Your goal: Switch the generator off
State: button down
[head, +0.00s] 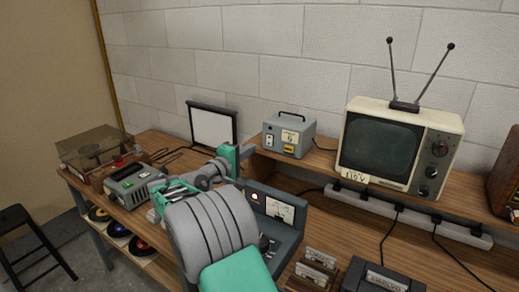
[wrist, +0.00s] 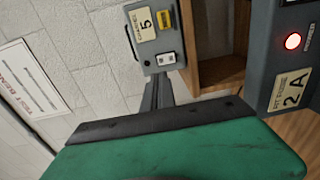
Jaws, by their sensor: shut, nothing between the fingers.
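No label that I can read says generator, so I cannot tell which unit it is. A grey box (head: 289,135) with a handle stands on the raised shelf. A grey console (head: 285,228) stands on the bench below, partly hidden by my arm. Its lit red lamp (wrist: 293,41) and "2 A" label show in the wrist view. My gripper (head: 246,150) is shut and empty; its dark fingers (wrist: 156,90) point toward the box, apparently short of it.
An old television (head: 383,145) with antennas stands on the shelf, with a power strip (head: 410,215) and cables before it. A green-grey device (head: 133,184) and a record player (head: 92,150) stand left.

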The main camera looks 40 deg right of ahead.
jog(key=v, duration=0.4)
jog(key=shift+r, duration=0.15)
